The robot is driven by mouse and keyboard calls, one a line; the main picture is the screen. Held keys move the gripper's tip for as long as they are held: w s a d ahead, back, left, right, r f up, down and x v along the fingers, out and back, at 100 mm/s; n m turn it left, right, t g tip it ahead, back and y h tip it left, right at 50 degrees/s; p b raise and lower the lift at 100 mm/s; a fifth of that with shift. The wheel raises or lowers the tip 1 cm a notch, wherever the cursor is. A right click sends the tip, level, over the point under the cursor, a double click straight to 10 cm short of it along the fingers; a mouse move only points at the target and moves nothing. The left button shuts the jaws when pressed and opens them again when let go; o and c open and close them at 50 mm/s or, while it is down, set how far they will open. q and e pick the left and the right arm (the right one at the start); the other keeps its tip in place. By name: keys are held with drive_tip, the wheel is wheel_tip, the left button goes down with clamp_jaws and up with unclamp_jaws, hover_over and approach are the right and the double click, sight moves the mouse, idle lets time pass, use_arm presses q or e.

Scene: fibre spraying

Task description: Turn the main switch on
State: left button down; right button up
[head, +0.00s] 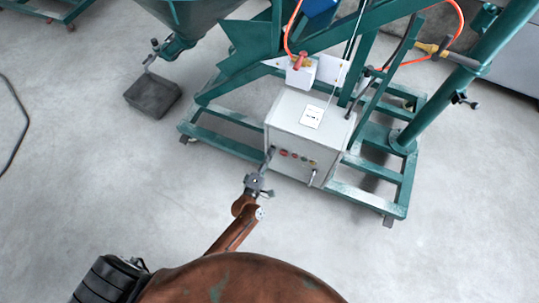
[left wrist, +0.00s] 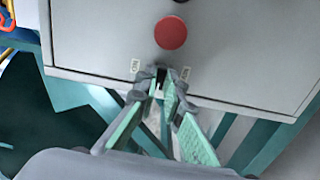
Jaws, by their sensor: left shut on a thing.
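The grey-white control box (head: 303,131) stands on the green frame. Its front carries a row of small buttons. My left gripper (head: 269,156) reaches up to the left end of that front. In the left wrist view the front panel (left wrist: 100,35) fills the top, with a red round button (left wrist: 171,32) on it. Below the button is the small black main switch (left wrist: 160,75), between two white labels. My left gripper (left wrist: 160,84) is shut on this switch, which is mostly hidden by the fingertips. My right gripper is in neither view.
The green wheeled frame (head: 232,144) surrounds the box. A green hopper (head: 199,17) and a dark block (head: 153,94) are at upper left. An orange hose (head: 291,33) runs above the box. The grey floor in front is clear.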

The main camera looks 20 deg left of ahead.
use_arm(q)
drive_tip(key=shift+m+p, duration=2.05)
drive_tip(key=shift+m, duration=6.85)
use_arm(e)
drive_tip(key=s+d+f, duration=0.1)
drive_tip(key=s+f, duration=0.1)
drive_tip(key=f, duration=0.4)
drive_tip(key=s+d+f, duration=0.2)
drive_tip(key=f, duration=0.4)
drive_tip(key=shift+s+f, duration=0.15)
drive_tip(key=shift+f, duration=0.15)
use_arm(q)
drive_tip(key=c, duration=2)
unclamp_jaws()
drive_tip(key=shift+c, duration=0.2)
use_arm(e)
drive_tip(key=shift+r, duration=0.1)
